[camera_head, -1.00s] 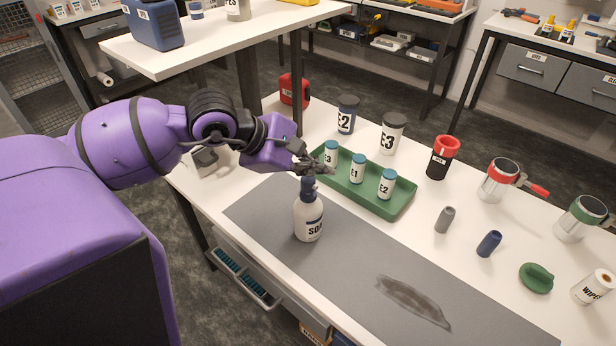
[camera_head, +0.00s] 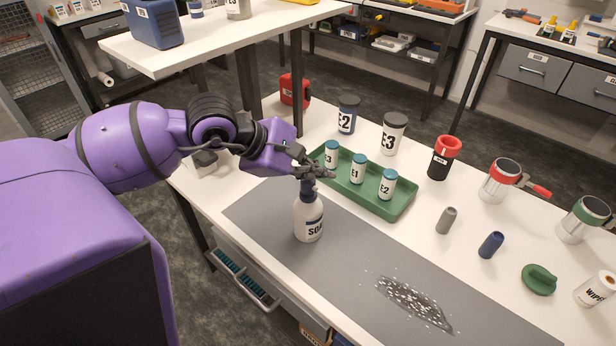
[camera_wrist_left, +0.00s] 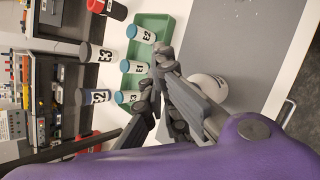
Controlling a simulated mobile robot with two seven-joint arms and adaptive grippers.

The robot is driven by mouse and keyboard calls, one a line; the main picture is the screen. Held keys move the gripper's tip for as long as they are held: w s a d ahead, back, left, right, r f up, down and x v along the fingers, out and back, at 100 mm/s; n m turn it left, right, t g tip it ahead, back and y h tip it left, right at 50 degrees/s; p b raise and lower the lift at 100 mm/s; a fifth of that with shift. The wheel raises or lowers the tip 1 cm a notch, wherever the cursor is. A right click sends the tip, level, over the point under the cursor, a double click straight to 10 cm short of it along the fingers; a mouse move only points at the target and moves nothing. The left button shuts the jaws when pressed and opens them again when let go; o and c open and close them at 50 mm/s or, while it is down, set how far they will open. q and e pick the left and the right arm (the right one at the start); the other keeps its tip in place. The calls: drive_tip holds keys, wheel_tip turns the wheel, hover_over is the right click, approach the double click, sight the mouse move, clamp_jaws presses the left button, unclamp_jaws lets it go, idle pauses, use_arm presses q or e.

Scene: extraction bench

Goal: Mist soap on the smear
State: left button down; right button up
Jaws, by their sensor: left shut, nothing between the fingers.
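The white soap bottle (camera_head: 309,222) with a dark blue spray head stands upright on the grey mat (camera_head: 262,215). My left gripper (camera_head: 322,173) is shut and empty, its fingertips at the top of the spray head, seemingly touching it. In the left wrist view the gripper (camera_wrist_left: 160,62) is above the partly hidden white bottle (camera_wrist_left: 208,88). The dark smear (camera_head: 415,304) lies on the mat to the right and nearer, with white specks of soap scattered over and around it. My right gripper is not in view.
A green tray (camera_head: 345,186) with several small blue-capped vials stands just behind the bottle. Jars E2 (camera_head: 347,115) and E3 (camera_head: 392,134) stand behind it. A green scrubber-like item (camera_head: 538,280) and a wipes roll (camera_head: 597,289) are at the right. The mat between bottle and smear is clear.

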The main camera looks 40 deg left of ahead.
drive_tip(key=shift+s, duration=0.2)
use_arm(q)
wheel_tip(320, 180, up, 2)
drive_tip(key=shift+r+p, duration=0.1)
drive_tip(key=shift+p, duration=0.4)
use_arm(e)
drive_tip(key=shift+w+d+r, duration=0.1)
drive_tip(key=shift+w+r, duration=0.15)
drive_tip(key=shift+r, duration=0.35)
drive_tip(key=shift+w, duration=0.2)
use_arm(q)
wheel_tip(320, 180, up, 6)
drive_tip(key=shift+f+p, duration=0.1)
drive_tip(key=shift+p, duration=1.15)
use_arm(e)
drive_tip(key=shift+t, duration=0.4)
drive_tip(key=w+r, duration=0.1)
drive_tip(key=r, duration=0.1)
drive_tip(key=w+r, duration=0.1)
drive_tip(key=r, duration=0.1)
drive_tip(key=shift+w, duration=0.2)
